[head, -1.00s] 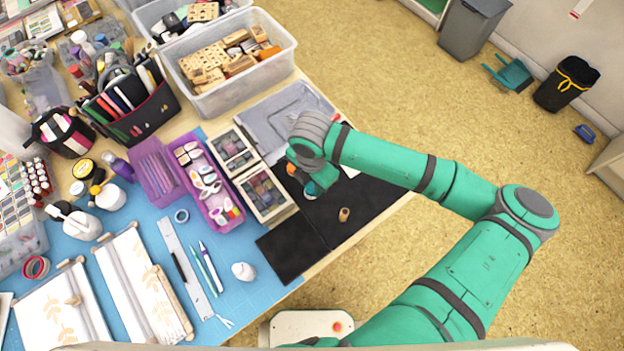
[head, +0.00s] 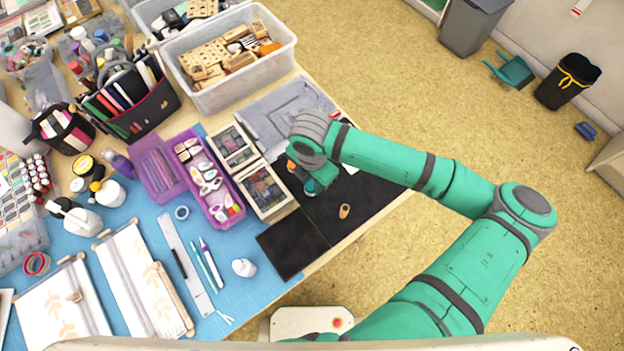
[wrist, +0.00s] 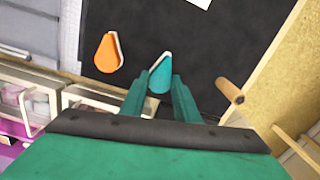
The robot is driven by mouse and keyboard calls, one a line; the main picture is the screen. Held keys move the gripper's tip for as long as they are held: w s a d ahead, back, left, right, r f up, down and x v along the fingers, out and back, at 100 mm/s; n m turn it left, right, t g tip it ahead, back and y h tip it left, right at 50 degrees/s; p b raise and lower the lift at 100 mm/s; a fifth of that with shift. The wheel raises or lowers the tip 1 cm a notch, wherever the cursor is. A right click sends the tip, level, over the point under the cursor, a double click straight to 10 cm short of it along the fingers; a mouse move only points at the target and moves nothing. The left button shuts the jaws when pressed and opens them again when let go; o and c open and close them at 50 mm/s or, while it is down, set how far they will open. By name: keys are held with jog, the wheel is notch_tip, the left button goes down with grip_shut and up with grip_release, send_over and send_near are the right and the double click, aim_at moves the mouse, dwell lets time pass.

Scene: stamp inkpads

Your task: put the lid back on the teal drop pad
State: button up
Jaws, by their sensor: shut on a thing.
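The teal drop-shaped piece (wrist: 161,78) is between the fingertips of my gripper (wrist: 160,84) in the wrist view, over the black mat. My gripper is shut on it. In the head view a bit of teal (head: 313,187) shows below my wrist, which hides most of my gripper. An orange drop pad (wrist: 107,54) with a white edge lies to the left, apart from my gripper.
A small wooden peg-like piece (wrist: 230,91) is on the mat to the right; it also shows in the head view (head: 344,211). Compartment boxes (head: 265,187) and a purple tray (head: 214,178) stand left of the mat. The mat's front part (head: 292,245) is clear.

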jog(key=shift+f, duration=0.55)
dwell(1.9)
jog(key=o, duration=1.5)
jog(key=shift+r, duration=3.5)
